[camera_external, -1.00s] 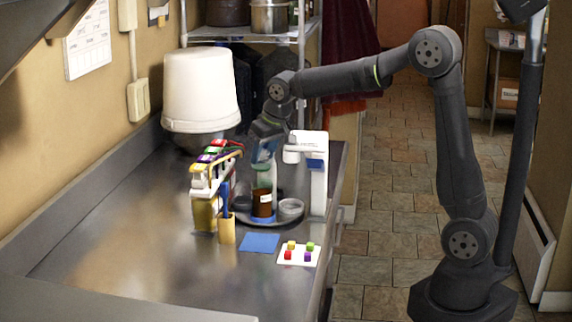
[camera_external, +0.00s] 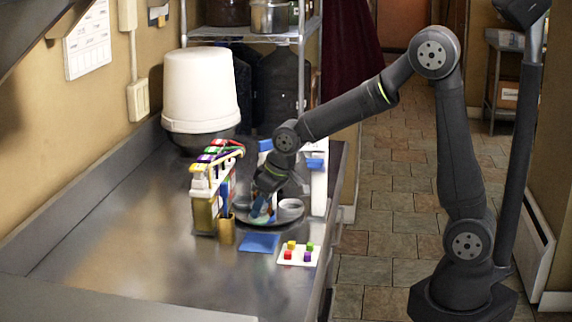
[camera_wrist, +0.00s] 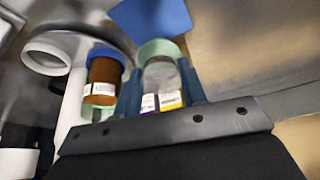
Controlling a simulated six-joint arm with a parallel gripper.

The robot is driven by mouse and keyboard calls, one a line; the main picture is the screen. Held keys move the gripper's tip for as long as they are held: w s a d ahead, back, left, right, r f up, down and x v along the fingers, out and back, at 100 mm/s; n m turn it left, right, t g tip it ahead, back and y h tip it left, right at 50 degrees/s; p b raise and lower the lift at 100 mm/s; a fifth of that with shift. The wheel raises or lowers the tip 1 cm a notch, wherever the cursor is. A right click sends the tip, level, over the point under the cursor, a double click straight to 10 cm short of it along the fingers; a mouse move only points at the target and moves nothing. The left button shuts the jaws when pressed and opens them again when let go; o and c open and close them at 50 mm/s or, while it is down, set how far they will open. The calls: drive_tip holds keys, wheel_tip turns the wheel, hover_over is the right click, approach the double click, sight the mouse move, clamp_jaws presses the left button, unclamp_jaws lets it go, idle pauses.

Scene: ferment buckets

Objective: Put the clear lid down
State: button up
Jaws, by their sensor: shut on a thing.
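My gripper (camera_external: 264,194) is low over the dark round tray (camera_external: 287,225), near the middle of the counter. In the wrist view my two blue-grey fingers (camera_wrist: 160,76) stand on either side of a see-through piece with a pale green rim, which looks like the clear lid (camera_wrist: 160,49). They are shut on it. A brown jar with a blue top (camera_wrist: 103,76) stands beside it on the left. In the external view my wrist hides most of the jar and lid, so I cannot tell whether the lid touches the tray.
A small white dish (camera_external: 291,206) sits on the tray's right. A blue square (camera_external: 260,242) and a white card with coloured pieces (camera_external: 298,254) lie in front. The near-left counter is clear.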

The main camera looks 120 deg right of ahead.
sight(266, 217)
drive_tip(key=shift+f, duration=3)
drive_tip(key=shift+f, duration=0.1)
drive_tip(key=o, duration=1)
drive_tip(key=shift+c, duration=0.2)
drive_tip(key=v, duration=1.2)
